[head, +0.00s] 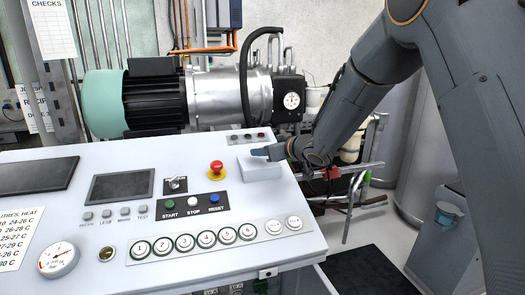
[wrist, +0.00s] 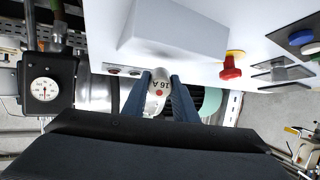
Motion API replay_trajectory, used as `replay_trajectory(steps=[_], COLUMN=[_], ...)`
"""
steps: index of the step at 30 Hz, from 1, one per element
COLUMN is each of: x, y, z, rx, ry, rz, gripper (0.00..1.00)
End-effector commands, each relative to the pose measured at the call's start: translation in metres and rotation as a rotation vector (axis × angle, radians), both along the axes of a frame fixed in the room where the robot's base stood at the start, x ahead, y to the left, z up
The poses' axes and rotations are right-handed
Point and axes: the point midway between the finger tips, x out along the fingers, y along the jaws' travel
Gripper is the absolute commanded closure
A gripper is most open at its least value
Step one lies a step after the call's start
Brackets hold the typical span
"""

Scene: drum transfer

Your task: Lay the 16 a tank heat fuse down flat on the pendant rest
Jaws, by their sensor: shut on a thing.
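The 16 A fuse (wrist: 159,84), a small pale cylinder lettered "16 A" with a red dot, is between my gripper's two blue-grey fingers in the wrist view. My gripper (wrist: 162,98) is shut on it. In the head view my gripper (head: 266,152) is over the right part of the white console, by the raised white block that looks like the pendant rest (head: 260,170). The fuse cannot be made out there. The block also shows in the wrist view (wrist: 172,30), just beyond the fingertips. I cannot tell whether the fuse touches it.
The console (head: 100,172) carries a red emergency button (head: 216,168), a row of round numbered buttons (head: 205,239), a dark screen (head: 122,187) and a gauge (head: 58,259). A motor and pump (head: 155,95) stand behind it.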

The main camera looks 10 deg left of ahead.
Motion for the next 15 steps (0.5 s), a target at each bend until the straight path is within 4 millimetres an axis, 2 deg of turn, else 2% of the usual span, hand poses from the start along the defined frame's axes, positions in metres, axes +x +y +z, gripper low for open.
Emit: replay_trajectory(steps=[4,14,15], x=[0.0002,-0.0005,-0.0005], y=[0.0006,0.0008,0.0008], z=[-0.0110,-0.0123,-0.0123], rx=[0.001,0.000,0.000], ry=[0.000,-0.001,-0.001], rz=[0.001,0.001,0.001], gripper=[1.00,1.00,0.73])
